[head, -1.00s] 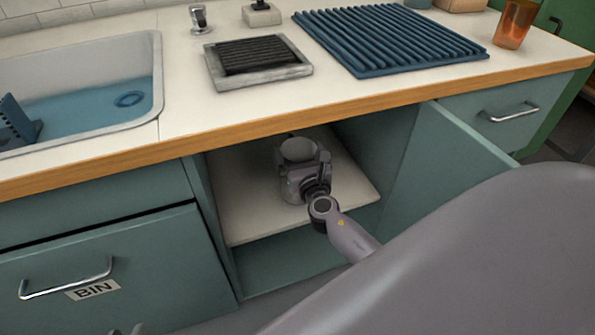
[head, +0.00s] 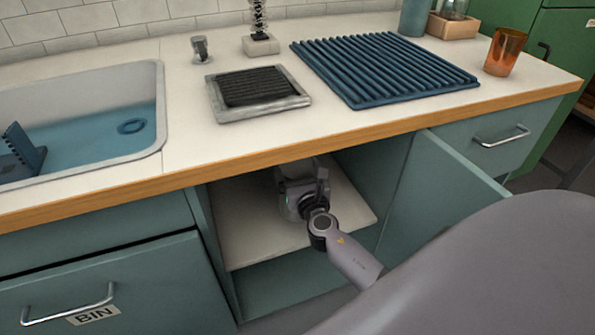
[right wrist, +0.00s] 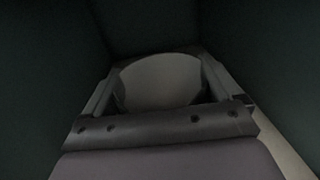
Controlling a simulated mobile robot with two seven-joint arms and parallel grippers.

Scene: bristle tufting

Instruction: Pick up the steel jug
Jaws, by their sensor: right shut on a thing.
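The steel jug (head: 297,170) is inside the open cupboard under the counter, above the pale shelf (head: 250,225). My right gripper (head: 302,186) is around it and shut on it. The counter edge and the gripper hide most of the jug in the head view. In the right wrist view the jug (right wrist: 160,82) shows as a dull rounded grey shape between the two fingers. Whether its base touches the shelf cannot be seen. My left gripper is not in view.
The counter's wooden front edge (head: 350,145) is close above the jug. The cupboard door (head: 440,185) stands open at the right. On top are a sink (head: 150,110), a framed dark pad (head: 260,88), a ribbed blue mat (head: 385,68) and an amber cup (head: 505,52).

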